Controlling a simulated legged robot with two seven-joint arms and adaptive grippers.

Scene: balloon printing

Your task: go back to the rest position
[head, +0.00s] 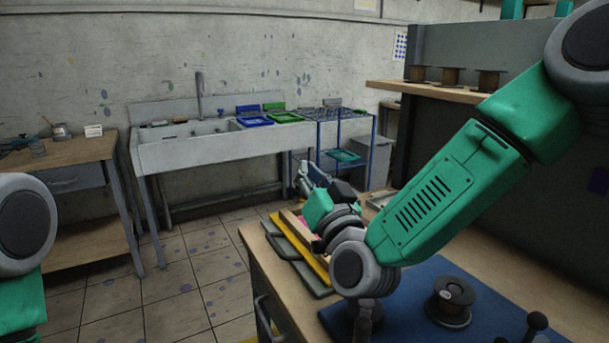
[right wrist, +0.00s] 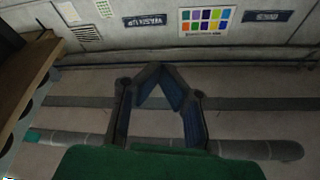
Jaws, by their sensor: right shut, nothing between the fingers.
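My right gripper (head: 304,176) is in the middle of the head view, beyond its green wrist, raised near the left edge of the workbench. In the right wrist view its two dark fingers (right wrist: 156,70) meet at the tips, shut with nothing between them. The wrist view looks toward the wall and holds no object near the fingers. Only a part of my left arm shows at the left edge of the head view; its gripper is out of the picture.
A workbench (head: 553,305) with a blue mat (head: 408,322) and a dark spool (head: 451,298) lies below my right arm. Flat frames with a yellow strip (head: 312,262) lie at its left edge. A sink (head: 190,150) and a wooden table (head: 62,153) stand across open tiled floor.

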